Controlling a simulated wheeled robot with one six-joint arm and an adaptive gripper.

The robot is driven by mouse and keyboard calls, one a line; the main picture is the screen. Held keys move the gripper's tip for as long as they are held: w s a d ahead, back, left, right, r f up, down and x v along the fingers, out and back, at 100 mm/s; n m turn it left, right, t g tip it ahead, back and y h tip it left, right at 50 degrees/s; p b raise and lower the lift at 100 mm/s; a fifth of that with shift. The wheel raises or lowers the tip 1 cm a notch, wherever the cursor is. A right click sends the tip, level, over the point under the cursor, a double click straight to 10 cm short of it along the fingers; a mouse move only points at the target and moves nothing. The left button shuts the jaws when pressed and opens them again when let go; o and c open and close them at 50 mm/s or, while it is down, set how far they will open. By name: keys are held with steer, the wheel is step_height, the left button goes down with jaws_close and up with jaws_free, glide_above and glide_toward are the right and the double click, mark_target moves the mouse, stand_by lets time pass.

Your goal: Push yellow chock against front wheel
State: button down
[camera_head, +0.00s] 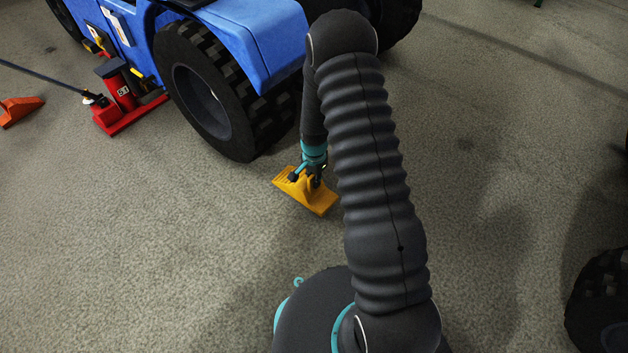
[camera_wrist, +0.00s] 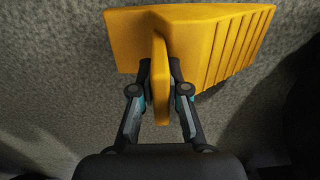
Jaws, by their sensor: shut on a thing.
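The yellow chock (camera_head: 312,199) sits at floor level just in front of the blue vehicle's front wheel (camera_head: 207,92). In the head view a small gap of floor appears between chock and tyre; I cannot tell its exact size. My gripper (camera_head: 308,178) is shut on the chock's upright handle. In the wrist view the fingers of my gripper (camera_wrist: 160,92) clasp that handle from both sides, and the chock (camera_wrist: 200,35) shows its ribbed slope to the right. The wheel does not show in the wrist view.
A red jack (camera_head: 122,98) stands beside the blue vehicle (camera_head: 245,40) at the left. An orange chock (camera_head: 18,110) lies at the far left. A dark wheel (camera_head: 602,305) is at the lower right. The carpeted floor (camera_head: 130,220) is clear at the lower left.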

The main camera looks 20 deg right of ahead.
mark_target(314, 191)
steer(key=shift+f+b, duration=1.45)
steer(key=shift+f, duration=1.45)
steer(key=shift+f+b, duration=0.4)
steer(key=c, duration=1.1)
jaws_free()
